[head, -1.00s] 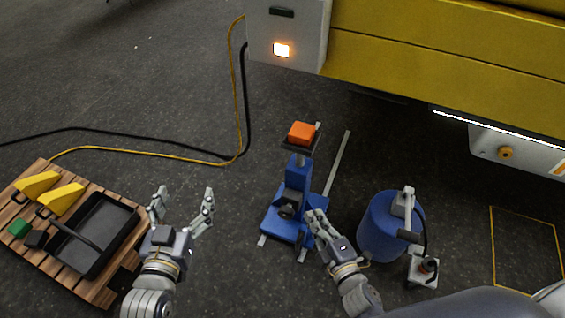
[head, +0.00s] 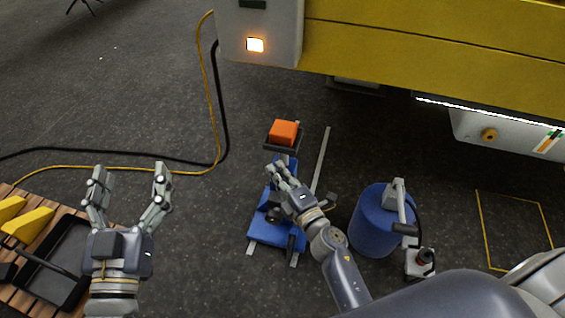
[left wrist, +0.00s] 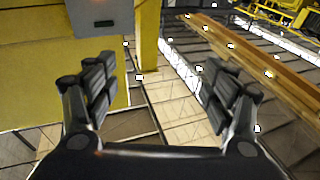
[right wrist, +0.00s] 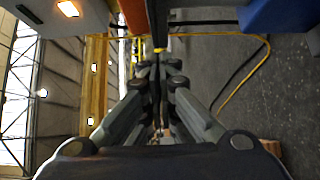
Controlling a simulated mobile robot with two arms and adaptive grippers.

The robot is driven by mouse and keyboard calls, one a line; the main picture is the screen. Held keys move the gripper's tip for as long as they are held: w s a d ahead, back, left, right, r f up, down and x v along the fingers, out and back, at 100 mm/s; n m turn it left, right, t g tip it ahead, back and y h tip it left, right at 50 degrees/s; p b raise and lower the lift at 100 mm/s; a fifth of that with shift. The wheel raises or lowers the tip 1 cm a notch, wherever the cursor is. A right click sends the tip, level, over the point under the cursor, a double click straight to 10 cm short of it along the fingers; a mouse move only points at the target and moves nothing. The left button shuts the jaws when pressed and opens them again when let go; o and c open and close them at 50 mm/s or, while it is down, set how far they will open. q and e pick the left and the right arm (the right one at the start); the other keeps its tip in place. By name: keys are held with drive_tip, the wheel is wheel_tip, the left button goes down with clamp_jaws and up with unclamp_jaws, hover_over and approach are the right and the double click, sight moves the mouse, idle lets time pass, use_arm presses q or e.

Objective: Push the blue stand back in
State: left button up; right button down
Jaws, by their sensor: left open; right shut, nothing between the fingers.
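The blue stand (head: 265,233) stands on the floor in the middle of the head view, its post topped by a dark plate with an orange block (head: 284,132). My right gripper (head: 281,170) is shut and empty. In the head view it overlaps the stand's post just below the plate and hides part of it; I cannot tell whether it touches. The right wrist view shows the closed fingers (right wrist: 158,62), with a blue part at the top right. My left gripper (head: 130,172) is open and empty, over the floor left of the stand; its spread fingers (left wrist: 155,85) also show in the left wrist view.
Floor rails (head: 321,160) run beside the stand. A blue drum (head: 372,226) stands close to my right arm. The yellow boom (head: 430,50) spans the back right. A pallet (head: 20,300) with a black tray lies at the left. Cables (head: 212,110) cross the floor behind.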

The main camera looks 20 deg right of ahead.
use_arm(q)
drive_tip(key=shift+s+r+t, duration=0.1)
drive_tip(key=shift+r+t, duration=0.2)
drive_tip(key=shift+r, duration=0.2)
use_arm(e)
drive_tip(key=shift+w+d, duration=1.15)
drive_tip(key=shift+w, duration=0.2)
drive_tip(key=shift+w, duration=0.1)
